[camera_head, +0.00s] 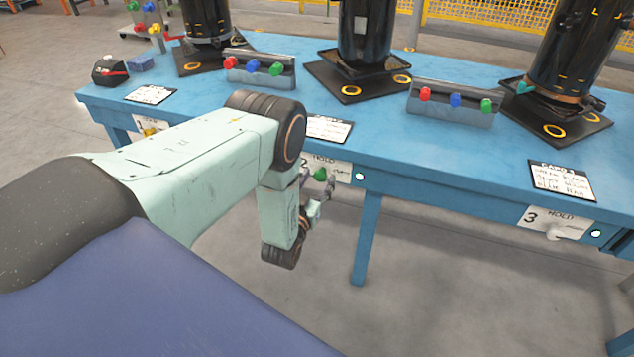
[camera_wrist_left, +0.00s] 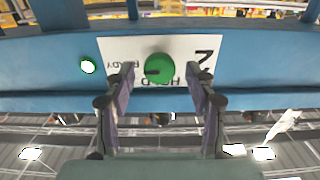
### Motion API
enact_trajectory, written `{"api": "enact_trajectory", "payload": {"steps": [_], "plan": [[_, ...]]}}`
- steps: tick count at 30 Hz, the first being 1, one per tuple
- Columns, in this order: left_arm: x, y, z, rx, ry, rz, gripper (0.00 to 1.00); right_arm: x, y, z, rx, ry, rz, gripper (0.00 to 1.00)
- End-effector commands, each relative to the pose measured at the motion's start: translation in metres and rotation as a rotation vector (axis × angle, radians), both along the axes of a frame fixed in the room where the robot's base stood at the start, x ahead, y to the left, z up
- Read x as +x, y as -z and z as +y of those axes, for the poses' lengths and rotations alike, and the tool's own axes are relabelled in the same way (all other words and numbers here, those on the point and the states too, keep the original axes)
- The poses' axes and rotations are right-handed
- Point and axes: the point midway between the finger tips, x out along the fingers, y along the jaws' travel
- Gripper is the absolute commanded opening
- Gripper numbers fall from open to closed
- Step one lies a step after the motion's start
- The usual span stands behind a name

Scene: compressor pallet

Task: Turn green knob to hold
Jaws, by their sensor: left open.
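The green knob (camera_head: 320,174) sits on the white label plate (camera_head: 341,170) numbered 2 on the table's front edge. In the left wrist view, which is upside down, the round green knob (camera_wrist_left: 159,67) shows a dark mark on its face, with HOLD and another word lettered around it. My left gripper (camera_head: 317,190) is open at the knob. Its two fingers (camera_wrist_left: 160,90) stand on either side of and just short of the knob in the wrist view; I cannot tell whether they touch it. My right gripper is not in view.
A lit green lamp (camera_head: 360,176) is beside the plate. A similar plate numbered 3 (camera_head: 555,222) has a white knob. The blue table (camera_head: 420,160) carries black cylinders (camera_head: 365,40) on bases and grey blocks with coloured knobs (camera_head: 455,103). The floor in front is clear.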

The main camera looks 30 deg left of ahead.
Motion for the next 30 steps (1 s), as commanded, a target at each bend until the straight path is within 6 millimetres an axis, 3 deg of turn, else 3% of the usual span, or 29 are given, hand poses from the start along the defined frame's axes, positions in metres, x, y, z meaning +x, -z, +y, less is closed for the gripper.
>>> {"api": "enact_trajectory", "payload": {"steps": [3,22,30], "plan": [[0.0000,-0.0004,-0.0009,0.000,0.000,0.000,0.55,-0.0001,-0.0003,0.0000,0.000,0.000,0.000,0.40],[-0.0003,-0.0004,-0.0006,0.000,0.000,-0.001,0.02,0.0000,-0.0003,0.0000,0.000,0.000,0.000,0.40],[-0.0004,-0.0003,-0.0005,-0.028,0.000,-0.008,0.02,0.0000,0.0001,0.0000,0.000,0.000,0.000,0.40]]}}
